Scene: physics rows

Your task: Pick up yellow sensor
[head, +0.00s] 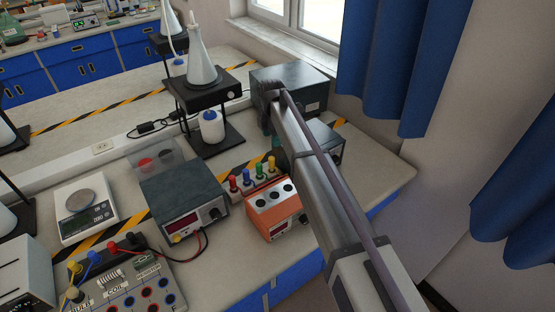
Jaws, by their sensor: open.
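The yellow sensor (271,164) stands upright at the right end of a short row in the head view, behind the orange box. A green sensor (259,171), a blue sensor (246,179) and a red sensor (233,184) stand to its left. My arm reaches in from the lower right and passes just to the right of the yellow sensor. Its far end bends down near the dark box at the back. Nothing visible touches the yellow sensor.
The orange box (273,207) stands in front of the sensors, and a dark power supply (184,200) to their left. A burner stand (214,132) with a flask is behind them. Dark boxes (297,83) stand behind my arm. The bench right of my arm is clear.

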